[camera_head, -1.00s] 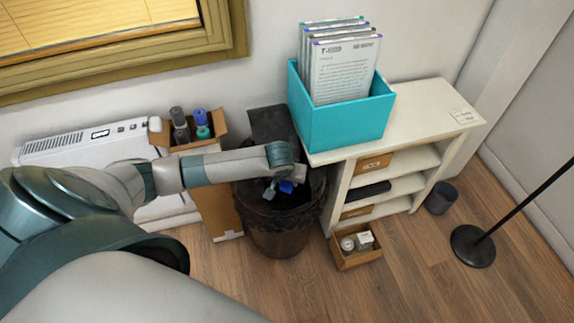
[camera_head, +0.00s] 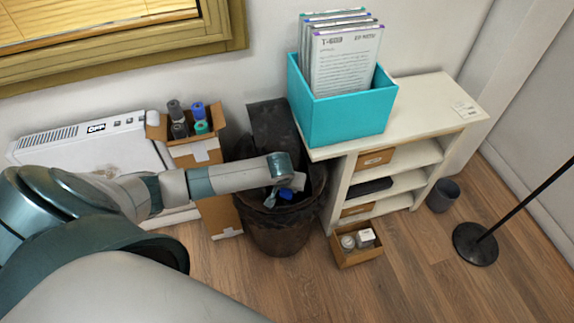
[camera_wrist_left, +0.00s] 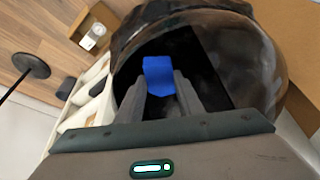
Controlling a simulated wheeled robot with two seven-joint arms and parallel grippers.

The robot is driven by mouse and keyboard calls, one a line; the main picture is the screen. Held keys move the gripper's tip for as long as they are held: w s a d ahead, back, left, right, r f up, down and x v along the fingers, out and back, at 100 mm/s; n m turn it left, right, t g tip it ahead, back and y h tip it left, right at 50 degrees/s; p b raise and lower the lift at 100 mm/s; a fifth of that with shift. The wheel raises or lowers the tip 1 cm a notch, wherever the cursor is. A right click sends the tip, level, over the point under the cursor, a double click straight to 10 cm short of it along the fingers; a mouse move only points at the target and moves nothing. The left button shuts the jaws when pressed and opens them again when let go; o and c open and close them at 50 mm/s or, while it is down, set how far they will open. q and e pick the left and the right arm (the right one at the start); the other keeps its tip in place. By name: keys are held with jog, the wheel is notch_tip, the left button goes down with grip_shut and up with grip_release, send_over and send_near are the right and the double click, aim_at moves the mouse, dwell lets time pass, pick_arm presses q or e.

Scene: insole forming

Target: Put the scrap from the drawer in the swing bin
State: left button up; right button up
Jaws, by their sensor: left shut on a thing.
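The blue scrap (camera_wrist_left: 159,73) is between the fingertips of my left gripper (camera_wrist_left: 160,88), which is shut on it. In the wrist view the scrap is over the dark opening of the swing bin (camera_wrist_left: 262,62). In the head view my left arm comes in from the left, and the gripper (camera_head: 275,197) and a bit of the blue scrap (camera_head: 286,193) show at the mouth of the bin (camera_head: 280,240). The bin is dark, with a black lid flap (camera_head: 270,122) standing up at its back. My right gripper is in neither view.
A white shelf unit (camera_head: 435,95) with a teal file box (camera_head: 345,118) stands right of the bin. A small open box (camera_head: 356,258) sits on the floor in front. Cartons (camera_head: 195,150) and a white heater (camera_head: 90,145) stand left. A lamp base (camera_head: 475,245) is at the right.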

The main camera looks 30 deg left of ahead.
pick_arm(q)
jog(key=shift+f, duration=0.15)
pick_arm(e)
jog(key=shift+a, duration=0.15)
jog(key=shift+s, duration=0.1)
pick_arm(q)
jog(key=o, duration=1.1)
jog(key=shift+c, duration=0.2)
jog(key=shift+v, duration=0.85)
jog(key=v, duration=1.5)
jog(key=shift+s+r, duration=0.15)
jog(key=shift+r, duration=0.25)
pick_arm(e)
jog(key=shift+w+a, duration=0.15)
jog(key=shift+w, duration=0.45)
